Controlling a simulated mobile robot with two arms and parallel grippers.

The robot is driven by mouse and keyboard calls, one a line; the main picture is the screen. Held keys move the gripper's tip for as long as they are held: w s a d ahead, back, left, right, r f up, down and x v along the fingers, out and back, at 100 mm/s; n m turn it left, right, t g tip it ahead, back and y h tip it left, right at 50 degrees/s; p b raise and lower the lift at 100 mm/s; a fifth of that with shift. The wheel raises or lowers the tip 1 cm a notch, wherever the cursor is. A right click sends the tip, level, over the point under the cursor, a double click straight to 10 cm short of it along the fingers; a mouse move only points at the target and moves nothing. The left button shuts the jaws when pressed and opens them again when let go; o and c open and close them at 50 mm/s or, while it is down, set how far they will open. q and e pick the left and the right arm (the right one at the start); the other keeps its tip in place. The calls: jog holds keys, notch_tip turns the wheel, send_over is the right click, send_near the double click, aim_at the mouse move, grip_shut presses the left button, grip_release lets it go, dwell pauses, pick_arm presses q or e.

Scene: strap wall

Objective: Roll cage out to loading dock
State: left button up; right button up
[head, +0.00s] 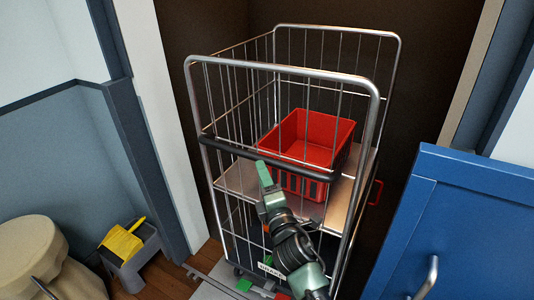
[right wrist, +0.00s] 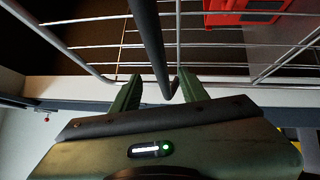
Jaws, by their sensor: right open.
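The roll cage (head: 372,110) is a silver wire cage standing in a dark doorway, with a black handle bar (head: 235,149) across its near side. A red crate (head: 323,135) sits on its shelf. A "BRAKE" label (head: 271,269) shows low on the cage, near green (head: 243,285) and red pedals. My right gripper (head: 264,168) is at the middle of the handle bar. In the right wrist view its fingers (right wrist: 158,88) are apart, and the black bar (right wrist: 147,35) runs down between them. I cannot tell if they touch it. My left gripper is not in view.
A blue door (head: 470,220) with a metal handle (head: 427,278) stands close on the right. The pale door frame (head: 160,110) is near the cage's left side.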

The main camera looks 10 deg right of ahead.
aim_at(256, 155)
jog(key=shift+w+r, duration=0.25)
jog(key=shift+r, duration=0.15)
jog(key=x, duration=0.7)
jog(key=shift+w+f, duration=0.1)
jog(key=shift+w, duration=0.15)
jog(key=c, duration=0.9)
grip_shut()
